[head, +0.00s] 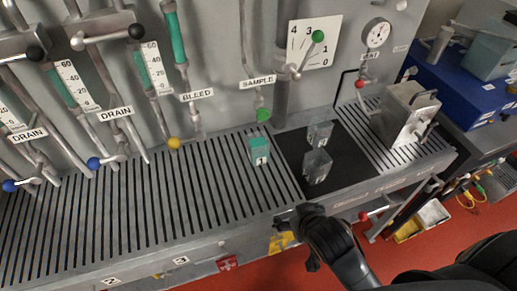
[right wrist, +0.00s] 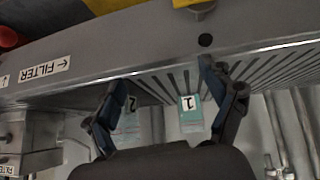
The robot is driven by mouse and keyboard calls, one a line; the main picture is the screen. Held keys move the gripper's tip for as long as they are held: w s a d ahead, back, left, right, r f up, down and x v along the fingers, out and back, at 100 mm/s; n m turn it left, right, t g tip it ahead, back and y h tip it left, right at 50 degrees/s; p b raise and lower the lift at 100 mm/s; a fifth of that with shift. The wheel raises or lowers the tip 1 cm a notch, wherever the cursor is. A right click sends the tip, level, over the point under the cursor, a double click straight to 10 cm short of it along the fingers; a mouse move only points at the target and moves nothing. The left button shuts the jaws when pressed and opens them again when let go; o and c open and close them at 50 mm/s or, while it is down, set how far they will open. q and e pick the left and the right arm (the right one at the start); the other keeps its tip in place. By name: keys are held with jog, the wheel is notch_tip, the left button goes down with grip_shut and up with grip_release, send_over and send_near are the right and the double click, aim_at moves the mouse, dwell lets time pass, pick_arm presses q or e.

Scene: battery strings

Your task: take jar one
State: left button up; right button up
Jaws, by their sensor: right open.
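Jar one (head: 258,150) is a small teal-filled jar with a "1" label, upright on the slotted grey bench just left of a black mat. In the right wrist view jar one (right wrist: 191,118) shows beyond the open fingers, nearer the right finger. My right gripper (head: 296,232) is at the bench's front edge, apart from the jar and toward the viewer. It is open and empty; both fingers show in the right wrist view (right wrist: 160,88). My left gripper is not in view.
Two clear jars, a front one (head: 317,167) and a rear one (head: 320,132), stand on the black mat (head: 357,170). A green-knobbed sample valve (head: 263,115) is just behind jar one. A metal box (head: 405,112) stands at right. The slotted bench left of jar one is clear.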

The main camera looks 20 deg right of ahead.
aim_at(260, 149)
jog(key=w+a+r+t+y, duration=0.1)
jog(key=w+a+r+t, duration=0.2)
jog(key=w+r+t, duration=0.5)
jog(key=w, duration=0.3)
jog(key=w+f+g, duration=0.1)
jog(key=w, duration=0.2)
jog(key=w+f+g+p, duration=0.1)
jog(key=w, duration=0.2)
jog(key=shift+w+a, duration=0.2)
jog(key=shift+a, duration=0.15)
jog(key=shift+w+f, duration=0.15)
jog(key=shift+w, duration=0.5)
jog(key=shift+d+p+x, duration=0.2)
jog(key=shift+p+x, duration=0.55)
jog(key=shift+x, duration=1.55)
jog(key=shift+s, duration=0.1)
jog(key=shift+c, duration=0.4)
jog(key=c, duration=1.5)
